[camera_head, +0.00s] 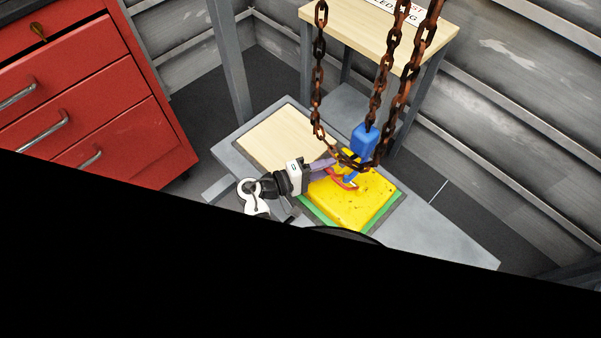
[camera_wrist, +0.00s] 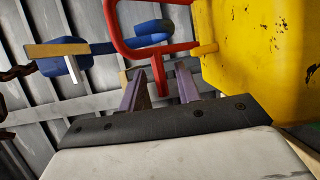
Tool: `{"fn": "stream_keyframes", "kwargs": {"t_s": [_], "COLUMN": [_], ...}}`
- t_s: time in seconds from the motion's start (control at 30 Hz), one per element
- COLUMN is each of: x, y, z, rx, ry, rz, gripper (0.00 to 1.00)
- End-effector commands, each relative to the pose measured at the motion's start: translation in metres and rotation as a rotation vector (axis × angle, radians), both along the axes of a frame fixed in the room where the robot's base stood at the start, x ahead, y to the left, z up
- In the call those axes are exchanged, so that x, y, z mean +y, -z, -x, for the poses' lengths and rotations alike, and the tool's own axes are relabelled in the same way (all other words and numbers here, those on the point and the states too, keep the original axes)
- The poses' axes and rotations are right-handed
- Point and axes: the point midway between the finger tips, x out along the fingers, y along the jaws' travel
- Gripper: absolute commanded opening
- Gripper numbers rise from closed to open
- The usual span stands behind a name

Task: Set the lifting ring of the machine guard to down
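The yellow machine guard (camera_head: 352,208) sits on a green-edged mat on the grey table; its worn yellow side fills the right of the wrist view (camera_wrist: 262,60). Its red lifting ring (camera_head: 345,185) shows beside my fingers in the head view. In the wrist view the red ring (camera_wrist: 118,35) stands out from the guard's side, with a short red part reaching down between my fingers. My gripper (camera_wrist: 160,90) has its two purple fingers apart, one on each side of that red part. I cannot tell whether they touch it. The gripper also shows in the head view (camera_head: 325,165).
A blue hook block (camera_head: 365,140) hangs on rusty chains (camera_head: 317,75) right above the guard, close to my gripper. A wooden board (camera_head: 272,140) lies on the table's left part. A red drawer cabinet (camera_head: 90,90) stands left; a wooden-topped stand (camera_head: 350,27) is behind.

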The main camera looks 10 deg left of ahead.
Motion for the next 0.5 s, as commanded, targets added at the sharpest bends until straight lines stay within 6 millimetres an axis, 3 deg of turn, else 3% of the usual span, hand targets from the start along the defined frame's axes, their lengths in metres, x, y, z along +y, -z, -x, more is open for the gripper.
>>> {"fn": "stream_keyframes", "kwargs": {"t_s": [0.3, 0.5], "x": [0.061, 0.09], "y": [-0.001, -0.004], "z": [0.04, 0.058], "rx": [-0.001, -0.002], "ry": [-0.007, -0.005], "rz": [-0.001, 0.0], "gripper": [0.33, 0.33]}}
